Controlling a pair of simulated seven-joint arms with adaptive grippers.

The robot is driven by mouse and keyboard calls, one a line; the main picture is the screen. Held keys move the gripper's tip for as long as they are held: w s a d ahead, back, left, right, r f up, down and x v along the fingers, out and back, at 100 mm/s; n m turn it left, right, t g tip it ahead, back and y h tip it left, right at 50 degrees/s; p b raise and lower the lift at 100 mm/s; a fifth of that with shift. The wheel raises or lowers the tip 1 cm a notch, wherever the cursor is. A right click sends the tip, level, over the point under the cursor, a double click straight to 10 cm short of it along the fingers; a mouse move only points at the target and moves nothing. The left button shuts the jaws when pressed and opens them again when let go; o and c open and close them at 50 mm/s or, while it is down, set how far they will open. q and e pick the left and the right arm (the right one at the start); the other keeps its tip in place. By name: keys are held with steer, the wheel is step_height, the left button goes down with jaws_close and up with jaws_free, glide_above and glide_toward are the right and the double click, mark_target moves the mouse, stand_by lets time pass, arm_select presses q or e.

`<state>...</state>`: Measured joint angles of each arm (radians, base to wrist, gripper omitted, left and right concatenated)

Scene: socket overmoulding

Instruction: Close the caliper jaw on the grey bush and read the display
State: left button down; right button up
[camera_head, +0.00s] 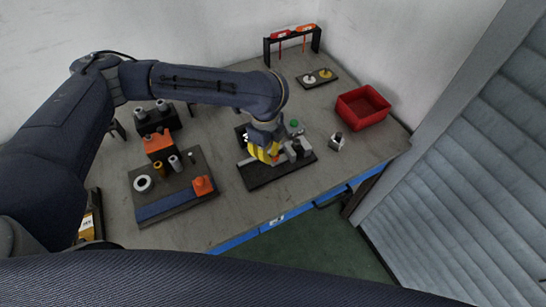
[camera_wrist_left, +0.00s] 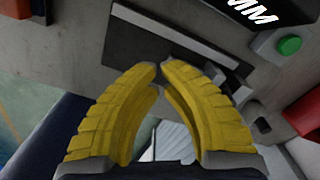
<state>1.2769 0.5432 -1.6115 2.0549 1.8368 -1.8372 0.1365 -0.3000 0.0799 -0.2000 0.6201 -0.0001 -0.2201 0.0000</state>
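The caliper fixture sits on a dark base plate (camera_head: 262,178) near the middle of the bench, with grey metal parts (camera_head: 297,150) at its right end. My left gripper (camera_head: 268,157), with yellow fingers, is low over this fixture and hides part of it. In the left wrist view the fingertips (camera_wrist_left: 159,66) nearly meet, and I see nothing held between them. The black display (camera_wrist_left: 262,12) shows only the letters "MM" at the top edge; no digits are readable. I cannot single out the grey bush or tell whether the jaw touches it. My right gripper is out of view.
A green button (camera_head: 294,123) stands behind the fixture. A red bin (camera_head: 363,106) is at the right, with a small metal block (camera_head: 336,142) nearer. A tray (camera_head: 150,211) with orange and grey parts lies at the left. A black rack (camera_head: 267,53) stands at the back.

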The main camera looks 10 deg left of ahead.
arm_select(q)
step_height(320, 180, up, 6)
stand_by(0.8)
steer(key=shift+r, duration=0.1)
steer(key=shift+a, duration=0.1)
